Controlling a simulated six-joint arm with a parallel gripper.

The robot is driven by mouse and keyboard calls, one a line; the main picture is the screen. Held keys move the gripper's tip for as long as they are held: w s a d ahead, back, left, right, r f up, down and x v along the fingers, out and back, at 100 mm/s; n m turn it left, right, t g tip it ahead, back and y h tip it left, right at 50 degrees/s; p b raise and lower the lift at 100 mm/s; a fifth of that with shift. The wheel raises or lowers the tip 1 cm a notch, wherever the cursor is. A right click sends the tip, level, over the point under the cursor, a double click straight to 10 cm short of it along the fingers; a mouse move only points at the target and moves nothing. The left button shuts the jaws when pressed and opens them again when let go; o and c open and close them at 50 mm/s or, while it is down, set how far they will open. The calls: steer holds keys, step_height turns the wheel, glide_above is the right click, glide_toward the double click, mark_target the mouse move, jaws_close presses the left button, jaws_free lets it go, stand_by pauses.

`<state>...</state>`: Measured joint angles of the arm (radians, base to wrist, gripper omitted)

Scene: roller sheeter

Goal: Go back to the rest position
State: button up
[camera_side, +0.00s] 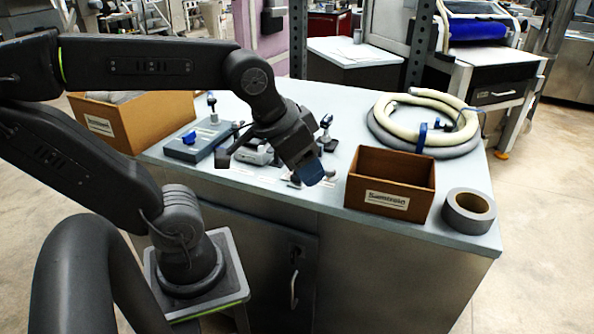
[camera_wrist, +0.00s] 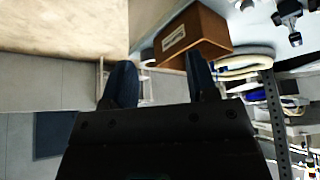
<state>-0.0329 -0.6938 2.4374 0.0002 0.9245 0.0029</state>
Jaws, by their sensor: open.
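My gripper (camera_side: 311,172) has blue fingertips and hangs tilted downward above the front part of the workbench (camera_side: 335,195), left of the brown box. In the wrist view the two blue fingers of my gripper (camera_wrist: 158,82) stand apart with nothing between them. The brown box (camera_side: 390,184) with a white label sits on the bench and looks empty in the side view. The box also shows beyond the fingers in the wrist view (camera_wrist: 190,38).
A grey tape roll (camera_side: 468,212) lies at the right front corner. Coiled hoses (camera_side: 425,122) lie at the back right. A blue-grey device (camera_side: 196,142) and small tools (camera_side: 262,152) lie left and behind my gripper. A cardboard box (camera_side: 135,121) stands at the left.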

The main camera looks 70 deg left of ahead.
steer(key=shift+s+d+f, duration=0.4)
steer(key=shift+s+f, duration=0.2)
steer(key=shift+s, duration=0.1)
steer(key=shift+c, duration=0.2)
stand_by(0.8)
steer(key=w+a+f+n+g, duration=0.1)
steer(key=w+a+n+g, duration=0.3)
steer(key=a, duration=0.7)
steer(key=w+a+n+g, duration=0.1)
steer(key=w+a+n, duration=0.45)
steer(key=a, duration=0.65)
steer(key=shift+m, duration=0.45)
steer(key=f, duration=1.3)
steer(key=shift+w+d+f, duration=0.2)
steer(key=shift+f, duration=0.2)
jaws_close()
